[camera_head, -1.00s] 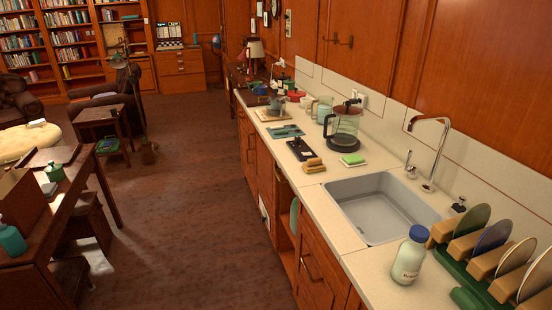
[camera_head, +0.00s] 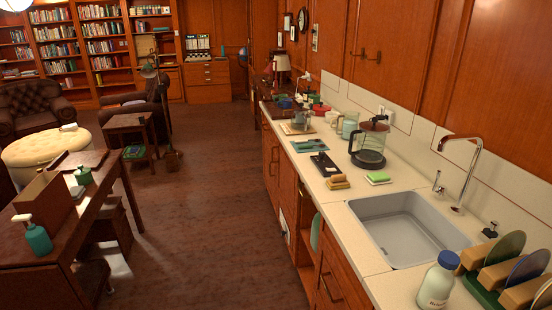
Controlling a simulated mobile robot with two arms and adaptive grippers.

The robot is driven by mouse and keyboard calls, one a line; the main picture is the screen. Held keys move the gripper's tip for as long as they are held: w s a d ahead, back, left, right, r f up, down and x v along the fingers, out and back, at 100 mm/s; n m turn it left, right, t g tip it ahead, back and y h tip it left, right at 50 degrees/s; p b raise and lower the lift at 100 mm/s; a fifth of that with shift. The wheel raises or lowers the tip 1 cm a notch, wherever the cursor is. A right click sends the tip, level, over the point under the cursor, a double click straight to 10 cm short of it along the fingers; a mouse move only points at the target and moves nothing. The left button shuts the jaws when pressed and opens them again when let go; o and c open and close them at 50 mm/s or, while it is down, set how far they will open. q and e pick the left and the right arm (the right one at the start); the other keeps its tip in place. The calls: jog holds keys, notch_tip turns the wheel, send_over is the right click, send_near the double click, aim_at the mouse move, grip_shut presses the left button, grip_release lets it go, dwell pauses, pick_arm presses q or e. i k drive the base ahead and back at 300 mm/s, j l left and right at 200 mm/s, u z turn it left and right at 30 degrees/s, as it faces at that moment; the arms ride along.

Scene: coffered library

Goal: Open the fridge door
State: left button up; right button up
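No fridge that I can make out shows in the head view. The wooden base cabinets (camera_head: 333,275) under the counter on the right have dark bar handles, with an open niche between them. I cannot tell whether any front there belongs to a fridge. Neither of my grippers is in the picture.
The counter (camera_head: 352,236) carries a sink (camera_head: 400,228), a white bottle (camera_head: 437,281), a dish rack and a glass kettle (camera_head: 368,145). A desk (camera_head: 60,245) with a teal pump bottle (camera_head: 36,238) stands at left. The dark floor (camera_head: 205,215) between is clear.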

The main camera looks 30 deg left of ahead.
aim_at(288, 177)
jog(key=i+j, duration=0.2)
jog(key=j, duration=0.15)
jog(key=i+j, duration=0.25)
jog(key=j, duration=0.15)
jog(key=i+j, duration=0.2)
jog(key=j, duration=0.15)
jog(key=i+j+z, duration=0.1)
jog(key=i+j, duration=0.15)
jog(key=j, duration=0.15)
jog(key=i+j, duration=0.2)
jog(key=j, duration=0.2)
